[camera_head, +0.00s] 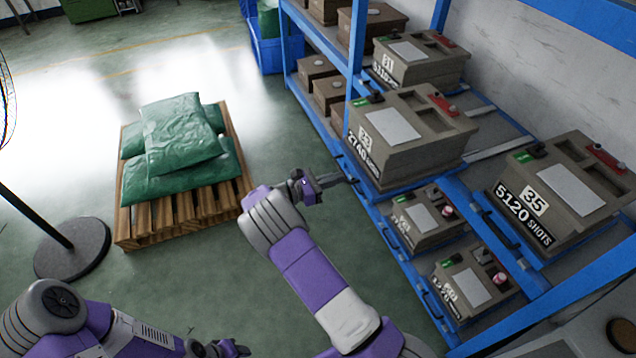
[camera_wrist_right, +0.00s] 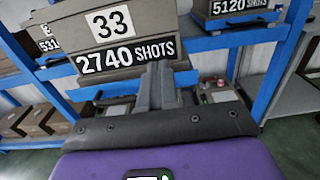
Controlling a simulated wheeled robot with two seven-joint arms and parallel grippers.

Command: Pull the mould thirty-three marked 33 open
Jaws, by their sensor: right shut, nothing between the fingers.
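The mould marked 33 (camera_head: 405,140) is a grey-brown block with a white label on top. It sits on a blue sliding tray in the rack and stands further out into the aisle than the moulds beside it. Its 33 and 2740 SHOTS plates face the right wrist view (camera_wrist_right: 125,38). My right gripper (camera_head: 338,181) is at the front of this mould's tray, shut and empty. Its fingers (camera_wrist_right: 158,78) cover part of the tray front in the wrist view, so contact cannot be told. My left gripper (camera_head: 228,348) is low at the bottom edge, away from the rack.
Mould 35 (camera_head: 560,195) is to the right, mould 31 (camera_head: 420,55) behind to the left. Two smaller moulds (camera_head: 425,215) (camera_head: 472,283) sit on the lower level. A pallet (camera_head: 160,228) with green sacks (camera_head: 185,135) stands left; the floor between is clear. A blue rack post (camera_head: 355,60) rises nearby.

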